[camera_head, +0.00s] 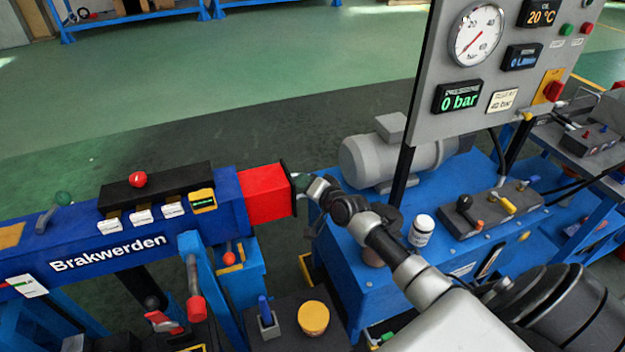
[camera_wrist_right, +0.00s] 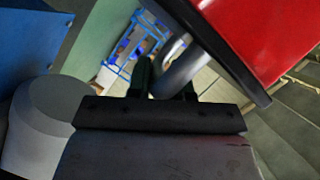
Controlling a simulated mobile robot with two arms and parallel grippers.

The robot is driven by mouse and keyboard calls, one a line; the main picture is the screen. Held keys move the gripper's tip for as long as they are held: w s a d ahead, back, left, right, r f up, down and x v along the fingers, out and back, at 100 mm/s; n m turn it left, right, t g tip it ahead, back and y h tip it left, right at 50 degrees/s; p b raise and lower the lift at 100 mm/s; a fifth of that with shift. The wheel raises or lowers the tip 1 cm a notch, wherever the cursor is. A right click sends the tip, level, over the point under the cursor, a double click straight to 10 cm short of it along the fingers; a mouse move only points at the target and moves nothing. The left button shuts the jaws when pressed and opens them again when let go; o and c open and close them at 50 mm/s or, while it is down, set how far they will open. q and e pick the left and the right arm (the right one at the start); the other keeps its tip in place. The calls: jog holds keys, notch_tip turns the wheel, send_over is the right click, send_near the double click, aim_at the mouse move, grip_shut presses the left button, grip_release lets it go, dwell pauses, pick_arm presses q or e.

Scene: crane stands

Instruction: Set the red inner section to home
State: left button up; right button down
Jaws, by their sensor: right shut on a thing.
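The red inner section (camera_head: 267,194) sticks out a short way from the right end of the blue boom (camera_head: 228,204) marked "Brakwerden". A dark end plate (camera_head: 287,181) closes its right end. My right gripper (camera_head: 305,187) is at that plate, shut on a grey handle; its fingers partly hide the grip. In the right wrist view the red inner section (camera_wrist_right: 265,35) fills the upper right, and the grey handle (camera_wrist_right: 180,72) runs between the dark fingers (camera_wrist_right: 163,82). My left gripper is not in view.
A blue power unit (camera_head: 350,262) with a grey motor (camera_head: 375,160) and a gauge panel (camera_head: 425,110) reading 0 bar stands to the right. A jar (camera_head: 421,231) sits on it. A yellow-capped post (camera_head: 313,318) stands below the boom.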

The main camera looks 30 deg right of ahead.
aim_at(272, 195)
jog(key=a+p, duration=0.1)
jog(key=a, duration=0.2)
jog(key=w+a, duration=0.1)
jog(key=a, duration=0.2)
jog(key=a+p, duration=0.1)
jog(key=a, duration=0.2)
jog(key=shift+w+f+p, duration=0.15)
jog(key=shift+w+p, duration=0.15)
jog(key=shift+w, duration=0.1)
jog(key=shift+a+f, duration=0.1)
jog(key=shift+a, duration=0.2)
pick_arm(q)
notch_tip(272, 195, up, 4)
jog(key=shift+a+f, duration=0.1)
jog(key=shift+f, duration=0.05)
pick_arm(e)
jog(key=shift+d+f, duration=0.1)
jog(key=c, duration=1.1)
grip_release()
jog(key=shift+w, duration=0.1)
jog(key=shift+r, duration=0.2)
